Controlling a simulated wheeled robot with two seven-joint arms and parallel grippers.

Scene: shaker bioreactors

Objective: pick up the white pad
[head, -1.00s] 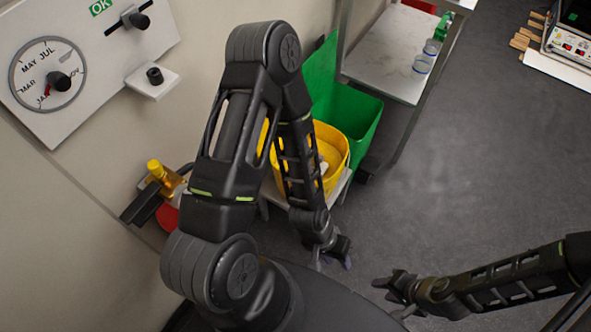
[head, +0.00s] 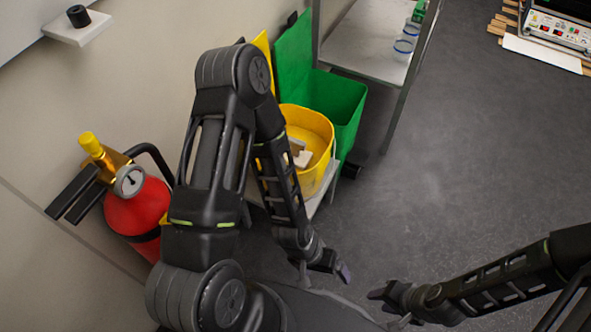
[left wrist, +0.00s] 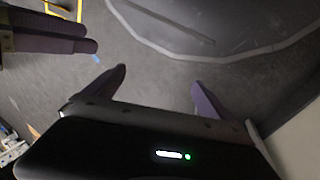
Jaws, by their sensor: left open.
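A small whitish block-like piece (head: 302,157) lies inside the yellow bucket (head: 318,128) in the head view; it may be the white pad, but I cannot tell for sure. My left gripper (head: 324,275) hangs low in front of the bucket, apart from it, pointing down to the floor. In the left wrist view its two purple fingers (left wrist: 158,90) are spread, with only floor and part of my base between and beyond them. My right gripper (head: 386,305) is at the lower right, apart from everything; its opening is unclear.
A green bin (head: 338,105) stands behind the bucket. A red fire extinguisher (head: 135,215) hangs on the left wall. A metal shelf (head: 365,40) with clear cups stands at the back. An instrument (head: 560,25) is at the top right. The grey floor (head: 470,150) at right is clear.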

